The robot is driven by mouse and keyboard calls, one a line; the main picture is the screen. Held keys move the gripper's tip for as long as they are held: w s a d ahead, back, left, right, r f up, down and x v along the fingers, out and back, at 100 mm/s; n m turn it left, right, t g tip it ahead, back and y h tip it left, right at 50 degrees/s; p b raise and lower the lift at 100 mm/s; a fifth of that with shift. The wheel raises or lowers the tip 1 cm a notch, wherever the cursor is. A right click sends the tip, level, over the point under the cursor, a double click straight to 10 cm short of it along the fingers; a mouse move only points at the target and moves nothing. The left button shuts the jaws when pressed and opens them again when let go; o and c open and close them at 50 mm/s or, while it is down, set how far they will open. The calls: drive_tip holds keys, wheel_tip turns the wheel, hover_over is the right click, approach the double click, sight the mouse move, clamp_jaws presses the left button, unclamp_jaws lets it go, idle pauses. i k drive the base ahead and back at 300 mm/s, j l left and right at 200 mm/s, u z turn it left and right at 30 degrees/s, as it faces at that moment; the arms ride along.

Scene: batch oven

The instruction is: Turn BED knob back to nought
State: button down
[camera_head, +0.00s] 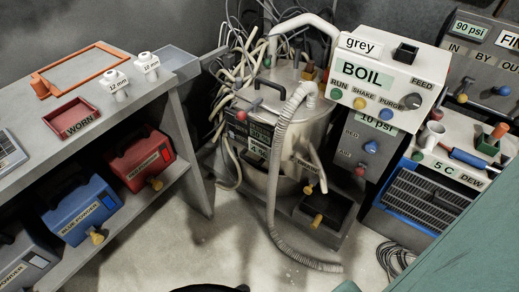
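The BED knob (372,147) is a small blue knob on the grey front panel below the white BOIL box. The BED label (351,134) stands to its upper left. The knob is too small to read its turn position. A reddish knob (360,170) sits below it, beside the AIR label (345,153). A 10 psi label (378,122) is above the BED knob. My gripper does not show in this view, and nothing is seen touching the BED knob.
A steel vessel (290,120) with a ribbed hose (273,200) stands left of the panel. The BOIL box (385,75) overhangs above. A 5 C DEW unit (430,190) stands at right. A bench (100,100) fills the left. A teal surface covers the lower right corner.

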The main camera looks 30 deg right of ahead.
sight(371, 147)
drive_tip(key=z, duration=1.8)
